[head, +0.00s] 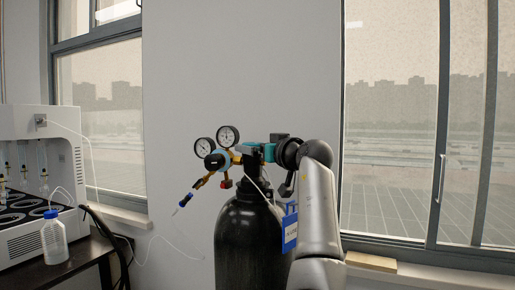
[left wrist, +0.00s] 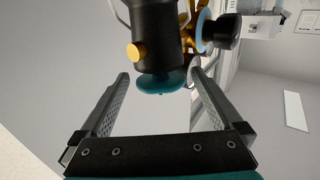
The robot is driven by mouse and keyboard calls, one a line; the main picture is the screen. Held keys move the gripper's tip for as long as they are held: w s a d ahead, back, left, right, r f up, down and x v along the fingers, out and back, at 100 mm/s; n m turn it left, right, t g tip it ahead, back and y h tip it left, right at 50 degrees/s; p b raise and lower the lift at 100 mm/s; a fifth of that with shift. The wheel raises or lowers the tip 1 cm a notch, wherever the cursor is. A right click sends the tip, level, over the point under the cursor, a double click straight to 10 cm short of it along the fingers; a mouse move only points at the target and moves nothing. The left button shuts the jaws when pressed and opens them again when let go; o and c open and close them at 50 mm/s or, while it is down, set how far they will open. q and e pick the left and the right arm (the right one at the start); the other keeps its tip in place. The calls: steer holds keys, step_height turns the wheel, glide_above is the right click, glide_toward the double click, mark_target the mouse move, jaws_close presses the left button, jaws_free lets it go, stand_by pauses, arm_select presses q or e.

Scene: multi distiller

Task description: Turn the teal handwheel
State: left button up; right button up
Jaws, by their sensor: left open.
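The teal handwheel (left wrist: 162,82) shows in the left wrist view as a round knob at the end of a dark valve body (left wrist: 157,25) with a brass stub. My left gripper (left wrist: 160,76) is open, with one finger on each side of the handwheel and a visible gap on both sides. In the head view my left gripper (head: 255,151) is at the top of the black gas cylinder (head: 246,240), at the end of my grey arm. There I cannot clearly separate the handwheel from the teal gripper parts. My right gripper is not in view.
A brass regulator with two round gauges (head: 228,136) sticks out left of the valve, close to my gripper. A blue tag (head: 290,230) hangs at the cylinder's right. A white distiller (head: 42,170) and a blue-capped bottle (head: 54,240) stand on a dark table at left.

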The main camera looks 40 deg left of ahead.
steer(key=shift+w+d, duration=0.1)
arm_select(q)
steer(key=c, duration=1.2)
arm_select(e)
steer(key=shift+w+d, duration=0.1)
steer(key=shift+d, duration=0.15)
